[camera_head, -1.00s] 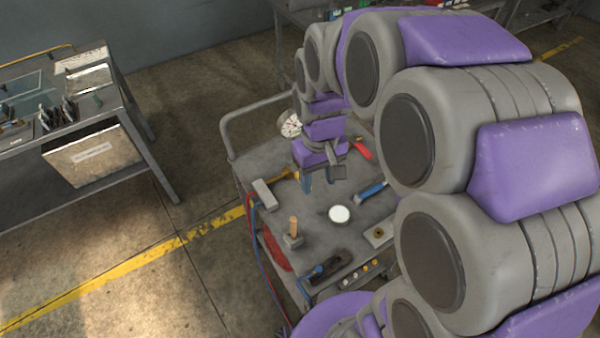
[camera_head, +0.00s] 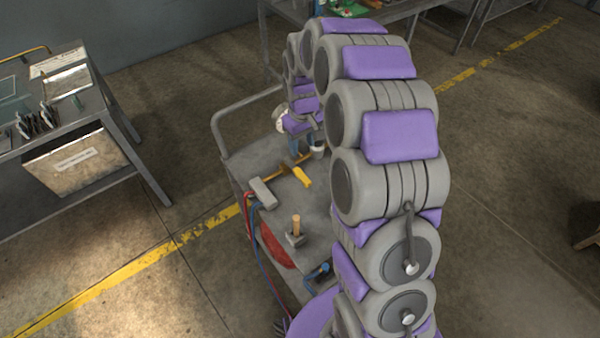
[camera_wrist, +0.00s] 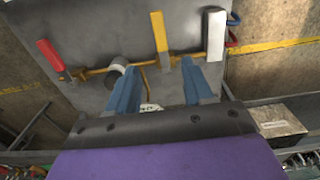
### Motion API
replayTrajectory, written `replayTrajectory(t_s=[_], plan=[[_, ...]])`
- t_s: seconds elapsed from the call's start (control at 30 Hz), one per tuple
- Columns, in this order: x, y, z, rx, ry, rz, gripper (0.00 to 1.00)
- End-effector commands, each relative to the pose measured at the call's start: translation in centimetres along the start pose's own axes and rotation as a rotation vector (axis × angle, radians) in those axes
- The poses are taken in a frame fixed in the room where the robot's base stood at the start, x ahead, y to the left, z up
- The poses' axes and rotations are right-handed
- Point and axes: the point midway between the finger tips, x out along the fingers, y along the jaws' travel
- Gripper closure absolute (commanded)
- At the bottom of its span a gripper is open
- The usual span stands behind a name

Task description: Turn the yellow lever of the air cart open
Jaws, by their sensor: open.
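The yellow lever (camera_head: 301,177) lies on the top of the grey air cart (camera_head: 240,165), by a brass pipe. In the wrist view the yellow lever (camera_wrist: 159,33) stands crosswise to the brass pipe (camera_wrist: 92,71). My gripper (camera_head: 299,157) is above the cart, just behind the lever in the head view. In the wrist view my gripper (camera_wrist: 160,68) has its two blue fingers apart with nothing held. The lever's pipe end shows between and beyond the fingertips; I cannot tell any contact.
A dark, pale-ended cylinder (camera_wrist: 117,65) sits near the left finger. A bench (camera_head: 110,115) is at left.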

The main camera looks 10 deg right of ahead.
Motion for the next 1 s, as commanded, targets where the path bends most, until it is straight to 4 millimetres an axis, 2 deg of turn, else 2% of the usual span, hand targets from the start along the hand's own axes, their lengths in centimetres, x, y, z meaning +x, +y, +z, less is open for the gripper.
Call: replayTrajectory(t_s=[0.03, 0.2, 0.6, 0.8, 1.0], plan=[[1.3, 0.0, 0.1, 0.000, -0.006, -0.002, 0.49], [4.8, -0.5, 0.0, 0.001, -0.009, 0.001, 0.49], [12.2, -0.5, -0.1, 0.000, -0.006, 0.003, 0.49], [14.2, -0.2, 0.1, 0.001, -0.004, 0.000, 0.49], [14.7, -0.5, -0.1, 0.000, -0.004, 0.004, 0.49]])
